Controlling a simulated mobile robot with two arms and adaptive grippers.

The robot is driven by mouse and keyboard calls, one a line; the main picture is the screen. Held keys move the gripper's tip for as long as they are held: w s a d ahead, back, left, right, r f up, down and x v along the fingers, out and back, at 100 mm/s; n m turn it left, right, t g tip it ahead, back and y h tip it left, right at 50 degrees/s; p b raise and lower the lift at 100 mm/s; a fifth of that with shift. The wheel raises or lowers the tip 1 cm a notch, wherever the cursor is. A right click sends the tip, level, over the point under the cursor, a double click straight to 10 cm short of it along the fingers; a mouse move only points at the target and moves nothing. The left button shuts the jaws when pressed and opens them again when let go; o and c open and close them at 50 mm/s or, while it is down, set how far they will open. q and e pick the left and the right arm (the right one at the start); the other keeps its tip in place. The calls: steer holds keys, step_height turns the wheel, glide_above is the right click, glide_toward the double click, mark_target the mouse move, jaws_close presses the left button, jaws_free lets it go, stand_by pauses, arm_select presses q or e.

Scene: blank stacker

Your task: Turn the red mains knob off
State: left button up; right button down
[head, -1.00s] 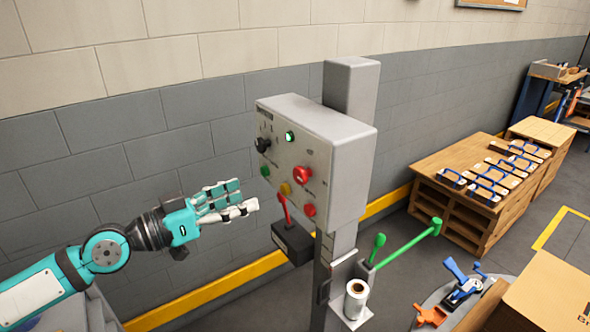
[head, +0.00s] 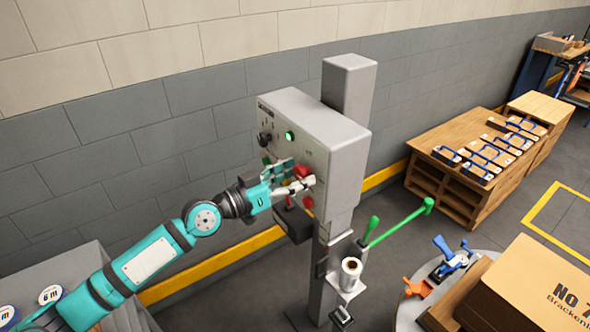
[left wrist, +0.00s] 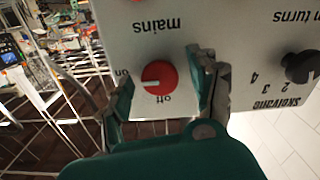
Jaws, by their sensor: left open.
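The red mains knob (left wrist: 158,78) is on the grey control box, between the words "on" and "off", which appear upside down in the left wrist view. Its white mark points left, toward "on". My left gripper (left wrist: 165,76) is open, with one finger on each side of the knob; I cannot tell whether either touches it. In the head view my left gripper (head: 293,178) is at the front of the control box (head: 335,145) and hides part of the knob (head: 301,171). My right gripper is not in view.
A black knob (left wrist: 300,67) is on the box beside the mains knob. A lit green lamp (head: 290,137) is above. A green lever (head: 400,221) and a white roll (head: 350,271) are beside the post. A cardboard box (head: 530,290) is at lower right.

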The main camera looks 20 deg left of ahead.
arm_select(q)
steer(key=c, duration=1.2)
steer(key=shift+o, duration=0.2)
steer(key=shift+n, duration=0.3)
steer(key=n, duration=0.8)
steer(key=shift+p, duration=0.3)
steer(key=n+p, duration=0.1)
steer(key=n, duration=0.4)
steer(key=shift+r+p, duration=0.15)
steer(key=shift+p, duration=0.25)
steer(key=shift+n+p, duration=0.75)
steer(key=shift+n, duration=1.35)
